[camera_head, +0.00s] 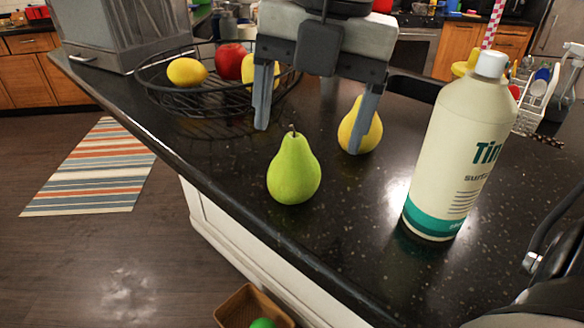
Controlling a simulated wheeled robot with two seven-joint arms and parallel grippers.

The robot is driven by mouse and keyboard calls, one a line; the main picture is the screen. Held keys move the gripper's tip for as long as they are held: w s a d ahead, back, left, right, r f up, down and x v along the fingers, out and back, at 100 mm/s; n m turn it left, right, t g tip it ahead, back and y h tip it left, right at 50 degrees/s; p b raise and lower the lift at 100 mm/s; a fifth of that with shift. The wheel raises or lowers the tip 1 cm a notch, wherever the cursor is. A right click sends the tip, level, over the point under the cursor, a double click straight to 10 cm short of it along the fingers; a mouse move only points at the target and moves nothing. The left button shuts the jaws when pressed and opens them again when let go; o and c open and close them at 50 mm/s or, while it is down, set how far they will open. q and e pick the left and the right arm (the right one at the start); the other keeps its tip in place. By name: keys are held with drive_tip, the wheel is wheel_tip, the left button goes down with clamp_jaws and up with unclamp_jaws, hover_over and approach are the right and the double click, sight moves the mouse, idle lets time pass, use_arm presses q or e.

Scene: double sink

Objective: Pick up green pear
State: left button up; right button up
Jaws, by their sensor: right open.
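The green pear (293,172) stands upright on the dark countertop near its left edge, stem up. My right gripper (311,140) is above and behind the pear, with its two fingers spread and pointing down. The fingers hold nothing. In the picture the pear's stem shows between the fingertips; I cannot tell the exact depth gap. A yellow pear (361,128) stands behind the right finger and is partly hidden by it. My left gripper is not in view.
A large cream bottle (458,150) stands to the right. A black wire basket (200,101) behind holds a lemon (187,72), a red apple (230,61) and other fruit. A brown container (252,306) with something green sits below the counter edge (270,238).

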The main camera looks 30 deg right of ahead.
sight(295, 167)
drive_tip(key=shift+w+a+f+p, duration=0.15)
drive_tip(key=shift+a+f, duration=0.05)
drive_tip(key=shift+f, duration=0.9)
drive_tip(key=shift+w+a+f+p, duration=0.15)
drive_tip(key=shift+a+f+p, duration=0.05)
drive_tip(key=shift+f, duration=0.95)
drive_tip(key=shift+w+a+f+p, duration=0.15)
drive_tip(key=shift+a+f, duration=0.05)
drive_tip(key=shift+f, duration=0.9)
drive_tip(key=c, duration=1.1)
